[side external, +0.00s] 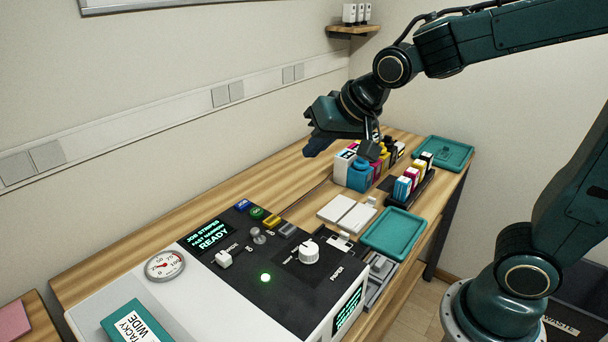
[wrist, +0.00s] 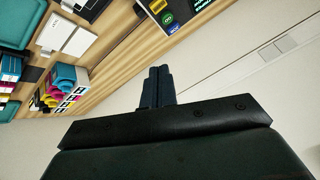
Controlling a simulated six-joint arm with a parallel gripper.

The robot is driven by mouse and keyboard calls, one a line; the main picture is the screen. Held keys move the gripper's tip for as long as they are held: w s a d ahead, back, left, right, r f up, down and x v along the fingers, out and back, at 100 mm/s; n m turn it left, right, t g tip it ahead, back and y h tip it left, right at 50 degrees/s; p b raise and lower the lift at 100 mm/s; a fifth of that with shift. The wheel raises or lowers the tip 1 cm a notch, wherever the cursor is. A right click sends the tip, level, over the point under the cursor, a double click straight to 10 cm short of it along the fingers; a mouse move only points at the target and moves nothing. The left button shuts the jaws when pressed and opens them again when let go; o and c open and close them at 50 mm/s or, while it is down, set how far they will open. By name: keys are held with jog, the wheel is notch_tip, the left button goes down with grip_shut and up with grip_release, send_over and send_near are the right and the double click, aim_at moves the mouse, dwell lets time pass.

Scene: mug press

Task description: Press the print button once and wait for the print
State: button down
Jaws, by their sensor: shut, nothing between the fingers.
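The press (side external: 235,290) has a black control panel with a blue, a green and a yellow button in a row at its back edge. The green button (side external: 256,213) also shows at the top of the wrist view (wrist: 167,19); I cannot read which button is marked print. The screen (side external: 208,236) shows "JOB STRIPES" and "READY". A round green lamp (side external: 265,278) is lit on the panel. My gripper (side external: 311,150) is shut and empty, high above the table, behind and to the right of the buttons. Its fingers (wrist: 157,85) are together in the wrist view.
Ink bottles and boxes (side external: 362,172) stand below my gripper, with a cartridge rack (side external: 412,180) to their right. White pads (side external: 346,213) and teal trays (side external: 395,233) lie right of the press. A gauge (side external: 164,265) sits at the left. The wall runs behind the table.

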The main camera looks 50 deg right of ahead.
aim_at(260, 213)
jog(key=w+a+f+m+t, duration=0.1)
jog(key=w+a+f+m, duration=0.2)
jog(key=w, duration=0.8)
notch_tip(260, 213, down, 2)
jog(key=shift+w+a+f+y, duration=0.1)
jog(key=shift+w+a+y, duration=0.15)
jog(key=shift+a, duration=0.4)
jog(key=shift+s, duration=0.1)
jog(key=shift+f, duration=4.35)
